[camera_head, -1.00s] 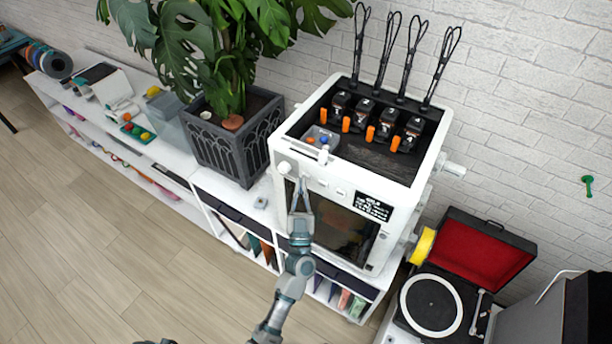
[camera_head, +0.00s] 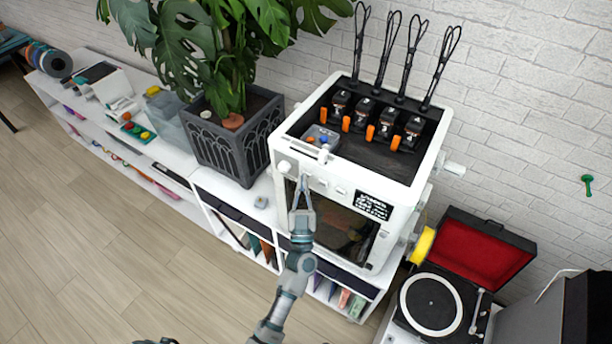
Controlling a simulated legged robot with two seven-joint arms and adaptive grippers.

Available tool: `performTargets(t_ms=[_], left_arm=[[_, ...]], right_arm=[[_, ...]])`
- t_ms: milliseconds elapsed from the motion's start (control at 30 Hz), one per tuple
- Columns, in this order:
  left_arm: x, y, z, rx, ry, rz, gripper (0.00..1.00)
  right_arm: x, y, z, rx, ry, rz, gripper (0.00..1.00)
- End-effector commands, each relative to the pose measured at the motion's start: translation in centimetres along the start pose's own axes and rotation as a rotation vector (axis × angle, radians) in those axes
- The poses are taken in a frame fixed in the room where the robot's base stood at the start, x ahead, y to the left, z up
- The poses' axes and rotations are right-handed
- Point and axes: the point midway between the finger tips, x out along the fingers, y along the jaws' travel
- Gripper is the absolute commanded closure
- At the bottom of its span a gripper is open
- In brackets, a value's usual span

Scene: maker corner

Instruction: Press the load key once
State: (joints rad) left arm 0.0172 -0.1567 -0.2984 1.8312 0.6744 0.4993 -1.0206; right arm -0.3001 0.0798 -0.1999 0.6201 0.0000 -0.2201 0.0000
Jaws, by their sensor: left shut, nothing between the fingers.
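The white machine (camera_head: 400,230) stands on the low shelf, with a row of small keys on its upper front edge. One pale key (camera_head: 323,183) and another (camera_head: 341,191) show to the right of my fingertips, and a round white knob (camera_head: 284,168) shows to the left. Key labels are too small to read, so I cannot tell which is the load key. My left gripper (camera_head: 303,180) is shut and empty, its tips at the key row. The tips hide the spot behind them, and contact cannot be told. My right gripper is not in view.
A small dark display (camera_head: 373,206) with white text is on the machine's front. A potted plant (camera_head: 225,150) stands close on the left. A yellow spool (camera_head: 423,246) sticks out at the right, above an open record player (camera_head: 432,303). Floor in front is clear.

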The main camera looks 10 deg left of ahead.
Motion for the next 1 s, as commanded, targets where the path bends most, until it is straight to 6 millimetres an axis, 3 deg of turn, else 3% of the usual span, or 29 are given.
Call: performTargets(t_ms=[1000], left_arm=[[-1.5,-1.1,-1.1,0.001,-0.001,0.0,1.0]], right_arm=[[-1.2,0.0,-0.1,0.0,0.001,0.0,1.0]])
